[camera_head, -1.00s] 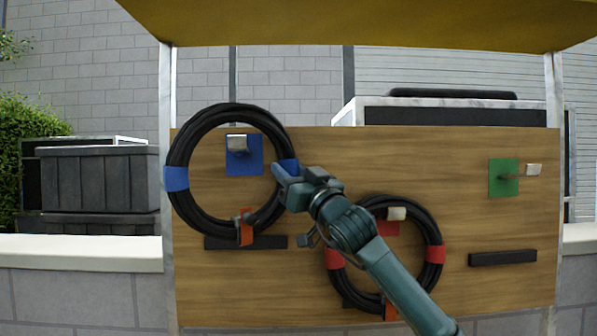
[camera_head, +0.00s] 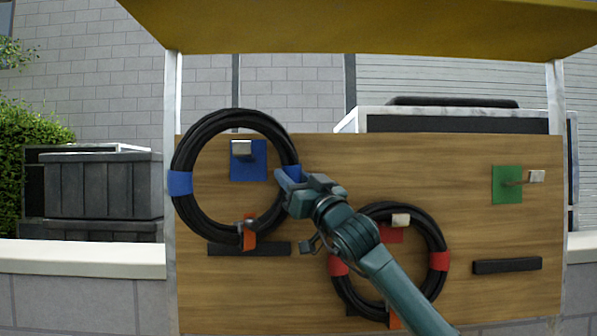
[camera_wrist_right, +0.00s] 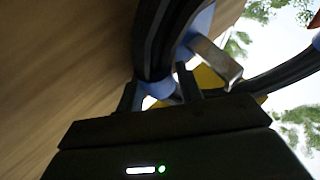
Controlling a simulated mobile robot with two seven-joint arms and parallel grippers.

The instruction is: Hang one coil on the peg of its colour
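A black coil with blue tape bands (camera_head: 181,184) is upright at the board's left. Its loop surrounds the blue peg (camera_head: 241,148) as seen from the head, with the loop's top above the peg, not resting on it. My right gripper (camera_head: 287,180) is at the coil's right side. In the right wrist view its fingers (camera_wrist_right: 160,92) stand either side of the blue-taped section (camera_wrist_right: 157,88), closed on it. A red-banded coil (camera_head: 439,262) hangs at the red peg (camera_head: 401,220), partly behind my right arm. The green peg (camera_head: 536,176) is bare. My left gripper is out of view.
The wooden board (camera_head: 480,225) carries dark ledges, including one below the blue peg (camera_head: 225,249) and one at right (camera_head: 507,266). A yellow canopy (camera_head: 350,25) overhangs the top. Metal posts bound both sides. Board space between blue and green pegs is clear.

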